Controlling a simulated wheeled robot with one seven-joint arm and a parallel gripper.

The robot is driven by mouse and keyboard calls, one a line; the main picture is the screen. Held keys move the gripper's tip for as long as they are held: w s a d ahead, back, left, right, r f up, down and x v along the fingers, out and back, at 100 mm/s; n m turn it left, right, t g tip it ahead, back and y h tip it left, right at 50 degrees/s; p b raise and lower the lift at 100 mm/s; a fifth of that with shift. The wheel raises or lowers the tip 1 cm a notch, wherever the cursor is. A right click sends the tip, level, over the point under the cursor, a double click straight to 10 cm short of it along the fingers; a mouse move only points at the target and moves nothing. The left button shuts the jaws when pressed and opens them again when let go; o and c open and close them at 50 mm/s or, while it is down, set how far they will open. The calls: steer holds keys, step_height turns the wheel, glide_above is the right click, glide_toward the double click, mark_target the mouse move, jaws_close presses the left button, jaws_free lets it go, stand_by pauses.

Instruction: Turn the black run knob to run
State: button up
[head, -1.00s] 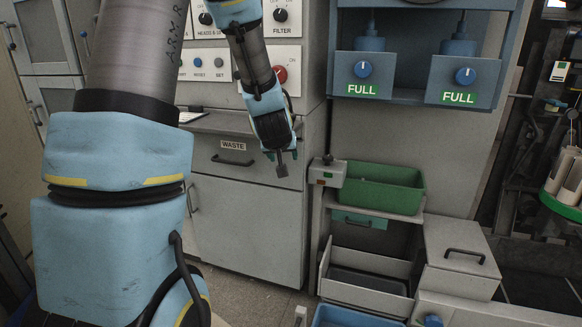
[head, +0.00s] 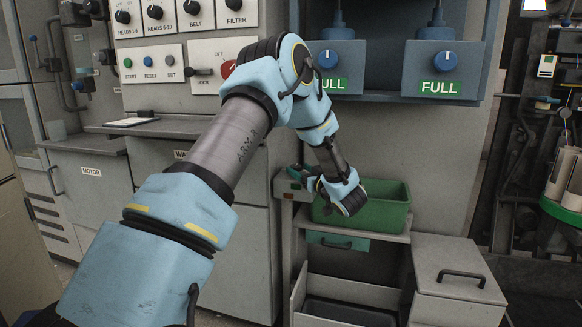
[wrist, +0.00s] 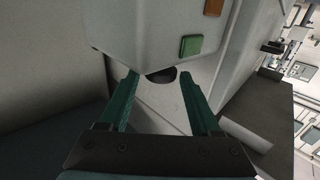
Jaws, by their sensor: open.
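A black knob (wrist: 162,76) sticks out of a pale grey box (wrist: 150,35) in the wrist view. Its label and pointer cannot be read. The box has a green button (wrist: 191,46) and an orange one (wrist: 214,7). My gripper (wrist: 160,84) is open, with one green finger on each side of the knob. Whether the fingers touch it cannot be told. In the head view the grey box (head: 288,188) stands at the left end of the green bin, and my wrist hangs in front of the bin. The knob is not clear there.
The green bin (head: 374,215) lies right beside and below my wrist. A panel with black knobs, buttons and a red switch (head: 228,69) is at the upper left. Two blue knobs (head: 327,59) above FULL signs are behind. A grey lidded box (head: 460,285) stands at lower right.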

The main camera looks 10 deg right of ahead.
steer(key=x, duration=0.6)
jaws_close()
stand_by(0.5)
